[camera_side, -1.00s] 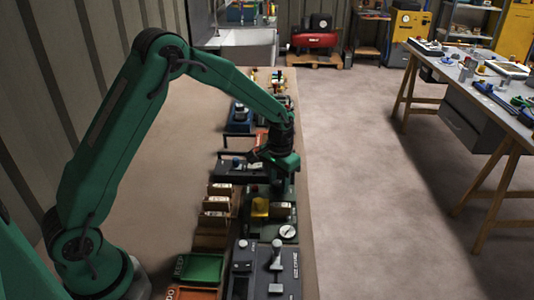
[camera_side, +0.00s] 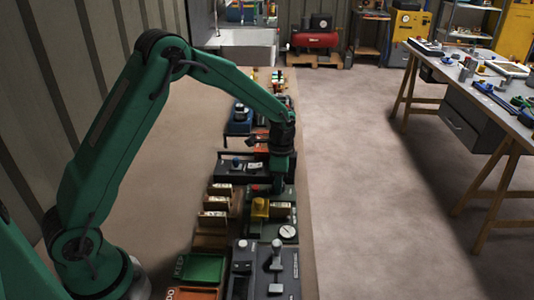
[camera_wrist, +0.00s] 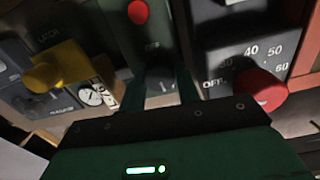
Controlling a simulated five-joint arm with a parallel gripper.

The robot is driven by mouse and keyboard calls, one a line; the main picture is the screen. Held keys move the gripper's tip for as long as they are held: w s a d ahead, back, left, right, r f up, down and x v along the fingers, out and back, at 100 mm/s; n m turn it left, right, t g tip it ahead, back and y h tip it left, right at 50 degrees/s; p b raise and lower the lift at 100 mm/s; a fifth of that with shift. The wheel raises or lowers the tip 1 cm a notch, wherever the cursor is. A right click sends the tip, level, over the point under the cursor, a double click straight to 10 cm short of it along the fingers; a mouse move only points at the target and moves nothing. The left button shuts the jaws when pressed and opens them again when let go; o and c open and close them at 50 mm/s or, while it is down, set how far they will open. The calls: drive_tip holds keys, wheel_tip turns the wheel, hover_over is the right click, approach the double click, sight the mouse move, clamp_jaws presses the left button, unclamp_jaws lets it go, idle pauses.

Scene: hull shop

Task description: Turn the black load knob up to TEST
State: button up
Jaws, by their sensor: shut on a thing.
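The black load knob (camera_wrist: 160,80) is on a dark green panel (camera_wrist: 155,50) in the wrist view, partly hidden between my fingers. My gripper (camera_wrist: 160,90) is shut on it, one finger on each side. Small lettering above the knob is too blurred to read, and I cannot make out a TEST mark or a pointer. In the side view my gripper (camera_side: 279,184) points down at the row of panels, and it hides the knob.
A red button (camera_wrist: 138,12) is on the same green panel. A red knob (camera_wrist: 262,90) on a numbered panel is close at right. Wooden-sided blocks (camera_side: 214,203) stand left of my gripper in the side view.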

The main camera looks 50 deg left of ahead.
drive_tip(key=shift+a+m, duration=0.2)
drive_tip(key=shift+m, duration=0.4)
drive_tip(key=o, duration=0.7)
drive_tip(key=shift+d, duration=0.1)
drive_tip(key=shift+w+r, duration=0.1)
drive_tip(key=shift+r, duration=3.8)
